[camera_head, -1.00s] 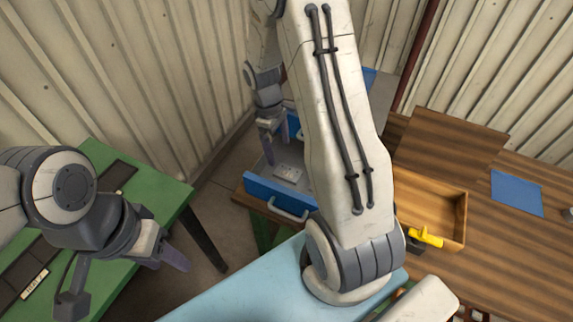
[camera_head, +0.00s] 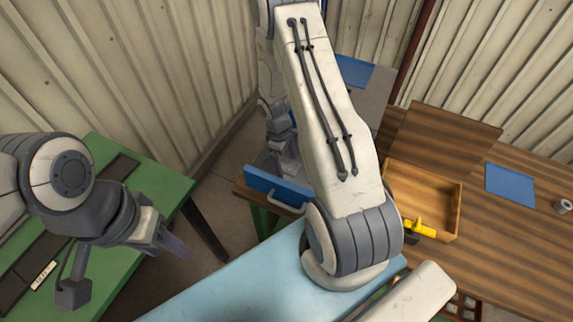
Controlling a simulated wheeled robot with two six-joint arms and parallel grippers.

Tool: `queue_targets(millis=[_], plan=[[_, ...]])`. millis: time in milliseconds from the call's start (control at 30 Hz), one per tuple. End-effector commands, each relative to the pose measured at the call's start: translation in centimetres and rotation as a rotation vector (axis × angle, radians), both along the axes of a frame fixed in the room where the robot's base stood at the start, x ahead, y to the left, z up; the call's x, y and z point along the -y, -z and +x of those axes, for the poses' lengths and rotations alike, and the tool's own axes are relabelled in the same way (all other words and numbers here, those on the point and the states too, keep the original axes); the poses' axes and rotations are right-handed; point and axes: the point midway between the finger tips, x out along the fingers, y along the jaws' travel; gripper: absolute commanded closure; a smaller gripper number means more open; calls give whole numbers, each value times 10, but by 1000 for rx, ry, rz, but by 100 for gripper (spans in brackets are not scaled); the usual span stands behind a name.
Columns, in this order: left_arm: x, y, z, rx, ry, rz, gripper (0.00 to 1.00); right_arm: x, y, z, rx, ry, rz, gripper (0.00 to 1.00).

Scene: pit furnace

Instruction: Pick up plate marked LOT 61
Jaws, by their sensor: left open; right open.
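A blue-fronted drawer (camera_head: 272,187) stands pulled out in the middle of the view. A small pale plate lay on its floor in the earlier frame; now my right gripper and arm largely hide that spot, and no LOT 61 marking is readable. My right gripper (camera_head: 287,163) is open and reaches down into the drawer; I cannot tell whether it touches the plate. My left gripper (camera_head: 172,246) is open and empty, off the right edge of the green table (camera_head: 167,188). A small pale label (camera_head: 43,275) lies on that table, its lettering too small to read.
An open wooden box (camera_head: 425,195) sits on the brown table (camera_head: 520,235), with a yellow-handled tool (camera_head: 416,228) at its front. A blue mat (camera_head: 511,184) and small grey roll (camera_head: 562,206) lie to the right. A light blue surface (camera_head: 240,275) fills the front.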

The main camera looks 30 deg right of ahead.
Motion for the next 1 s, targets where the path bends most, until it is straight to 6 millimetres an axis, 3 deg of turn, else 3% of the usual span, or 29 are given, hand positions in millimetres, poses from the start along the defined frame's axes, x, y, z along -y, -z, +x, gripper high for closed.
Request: queue_targets(millis=[133,300,400,767,1000], plan=[[0,0,0,0,0,0,50,0,0,0,1,1,0,3],[0,0,0,0,0,0,50,0,0,0,1,1,0,68],[0,0,0,0,0,0,50,0,0,0,1,1,0,100],[0,1,0,0,0,0,50,0,-5,1,3,2,-1,100],[0,6,0,0,0,0,50,0,-29,1,5,3,-1,100]])
